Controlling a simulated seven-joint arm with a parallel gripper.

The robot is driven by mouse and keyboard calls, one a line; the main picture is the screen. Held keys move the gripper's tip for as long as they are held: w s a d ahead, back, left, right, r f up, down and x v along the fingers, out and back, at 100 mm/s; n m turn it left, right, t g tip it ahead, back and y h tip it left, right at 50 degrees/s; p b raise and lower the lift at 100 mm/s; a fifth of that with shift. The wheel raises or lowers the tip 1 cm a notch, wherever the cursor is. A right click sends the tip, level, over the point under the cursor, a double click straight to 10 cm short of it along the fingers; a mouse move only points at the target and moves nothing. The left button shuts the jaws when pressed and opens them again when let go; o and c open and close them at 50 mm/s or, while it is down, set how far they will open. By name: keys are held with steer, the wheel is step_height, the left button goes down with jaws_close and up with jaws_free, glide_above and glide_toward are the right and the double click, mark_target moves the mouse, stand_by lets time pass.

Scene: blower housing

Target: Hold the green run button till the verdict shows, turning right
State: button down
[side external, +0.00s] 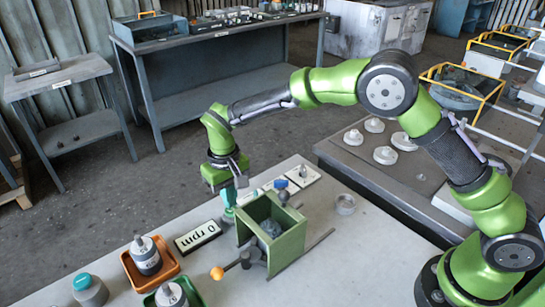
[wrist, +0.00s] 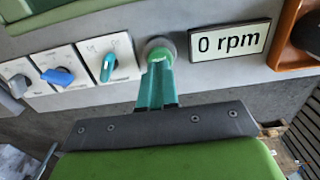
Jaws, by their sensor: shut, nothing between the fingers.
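The green run button (wrist: 160,43) is a round cap in a grey collar, seen in the wrist view between the switch plates and the display. My gripper (wrist: 158,68) is shut and empty, its teal fingertips at the button's near edge. I cannot tell whether they touch or press it. In the side external view my gripper (side external: 228,210) points down beside the green blower housing (side external: 283,247), and the button is hidden. The display (wrist: 229,41) reads "0 rpm", also in the side external view (side external: 197,236). No verdict is legible.
A teal switch (wrist: 108,66), a blue switch (wrist: 58,77) and a grey switch (wrist: 18,86) stand left of the button. An orange-knobbed lever (side external: 217,273) sits at the housing's front. Orange (side external: 130,270) and green (side external: 193,290) trays hold round parts nearby.

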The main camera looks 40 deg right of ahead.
steer(key=shift+f, duration=1.05)
stand_by(2.3)
stand_by(0.6)
steer(key=shift+r, duration=0.5)
stand_by(0.3)
steer(key=shift+r, duration=3)
steer(key=shift+w, duration=0.1)
